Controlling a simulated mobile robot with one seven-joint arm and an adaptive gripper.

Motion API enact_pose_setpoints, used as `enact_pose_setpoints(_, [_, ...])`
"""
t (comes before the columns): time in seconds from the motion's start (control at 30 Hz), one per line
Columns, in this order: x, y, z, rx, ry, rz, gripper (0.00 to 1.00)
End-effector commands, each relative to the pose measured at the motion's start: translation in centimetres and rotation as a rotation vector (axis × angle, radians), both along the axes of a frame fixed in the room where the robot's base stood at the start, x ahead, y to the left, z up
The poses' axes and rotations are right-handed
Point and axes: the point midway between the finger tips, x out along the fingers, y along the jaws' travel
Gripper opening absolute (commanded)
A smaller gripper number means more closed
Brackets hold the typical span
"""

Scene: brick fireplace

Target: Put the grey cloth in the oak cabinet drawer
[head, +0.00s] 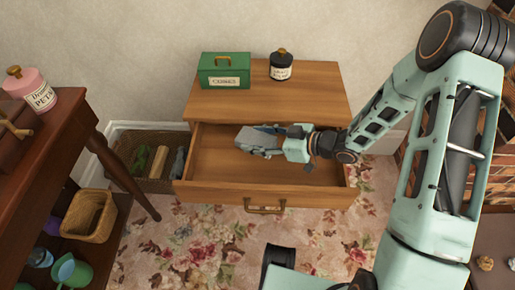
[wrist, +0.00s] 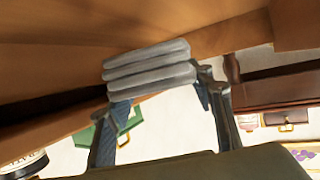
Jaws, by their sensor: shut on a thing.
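The oak cabinet (head: 313,97) stands against the wall with its upper drawer (head: 215,165) pulled open. The drawer's inside looks bare. My gripper (head: 272,138) reaches in from the right and is over the open drawer. It is shut on the grey cloth (head: 256,142), a folded bundle at its fingertips. In the wrist view the cloth (wrist: 150,66) shows as stacked grey folds at the ends of the fingers, with brown wood close behind it. I cannot tell whether the cloth touches the drawer floor.
A green tin (head: 224,71) and a dark labelled jar (head: 281,65) stand on the cabinet top. A wicker crate (head: 140,183) sits left of the cabinet. A dark wooden table (head: 62,130) with a pink jar (head: 30,88) is at the left.

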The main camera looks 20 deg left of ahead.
Motion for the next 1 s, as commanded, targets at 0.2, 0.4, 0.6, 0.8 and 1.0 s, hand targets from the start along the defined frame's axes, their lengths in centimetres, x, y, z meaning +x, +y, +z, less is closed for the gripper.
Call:
enact_pose_setpoints(0.2, [1.2, 0.3, -1.6, 0.001, 0.0, 0.002, 0.25])
enact_pose_setpoints(0.4, [2.0, 0.4, -4.0, 0.0, 0.003, 0.001, 0.25])
enact_pose_setpoints(0.6, [2.0, 0.3, -5.6, 0.001, 0.0, 0.001, 0.25])
enact_pose_setpoints(0.8, [2.0, 0.3, -5.5, 0.001, -0.001, 0.001, 0.25])
enact_pose_setpoints(1.0, [2.0, 0.3, -5.8, 0.001, -0.001, 0.001, 0.57])
